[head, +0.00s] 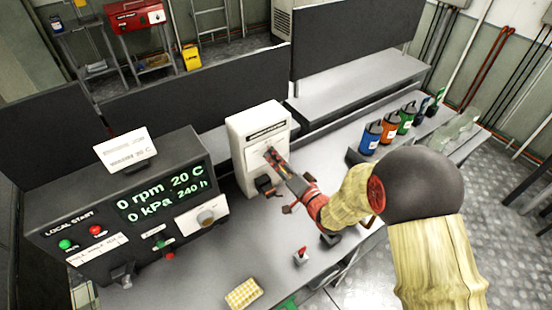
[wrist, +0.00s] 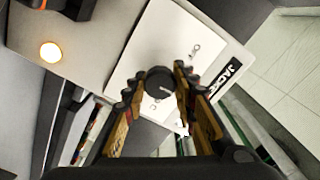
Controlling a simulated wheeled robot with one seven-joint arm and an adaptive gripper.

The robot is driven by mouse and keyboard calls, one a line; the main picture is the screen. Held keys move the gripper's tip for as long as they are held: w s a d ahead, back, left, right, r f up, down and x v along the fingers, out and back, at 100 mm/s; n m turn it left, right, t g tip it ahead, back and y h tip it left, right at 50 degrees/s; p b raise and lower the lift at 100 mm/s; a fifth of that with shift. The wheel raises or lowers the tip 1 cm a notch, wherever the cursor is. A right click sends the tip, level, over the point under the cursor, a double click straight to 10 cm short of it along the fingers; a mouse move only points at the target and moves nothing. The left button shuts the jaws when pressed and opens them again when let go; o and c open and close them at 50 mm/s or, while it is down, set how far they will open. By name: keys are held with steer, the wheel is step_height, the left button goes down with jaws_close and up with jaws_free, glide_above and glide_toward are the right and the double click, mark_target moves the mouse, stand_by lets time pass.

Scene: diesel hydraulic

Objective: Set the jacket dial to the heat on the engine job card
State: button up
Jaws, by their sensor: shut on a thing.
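The jacket unit is a white upright box (head: 243,150) on the bench; its face (wrist: 205,35) carries a black label strip and small marks. The round dark jacket dial (wrist: 160,80) sits between my fingertips in the wrist view, with a pale pointer line on it. My gripper (head: 270,154) reaches the box face from the right and is shut on the dial; it also shows in the wrist view (wrist: 155,90). In the head view the dial is hidden behind my fingers. The engine job card (head: 125,147) stands on the dark console; its small print is blurred.
The console (head: 100,205) display (head: 162,194) reads 0 rpm, 20 C, 0 kPa, 240 h. An orange lamp (wrist: 50,52) glows near the box. Blue (head: 370,138), orange and green cans stand at right. A yellow sponge-like block (head: 243,293) lies in front.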

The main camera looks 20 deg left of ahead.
stand_by(0.4)
steer(key=o, duration=1.2)
steer(key=shift+c, duration=0.2)
steer(key=shift+d, duration=0.1)
steer(key=v, duration=1.2)
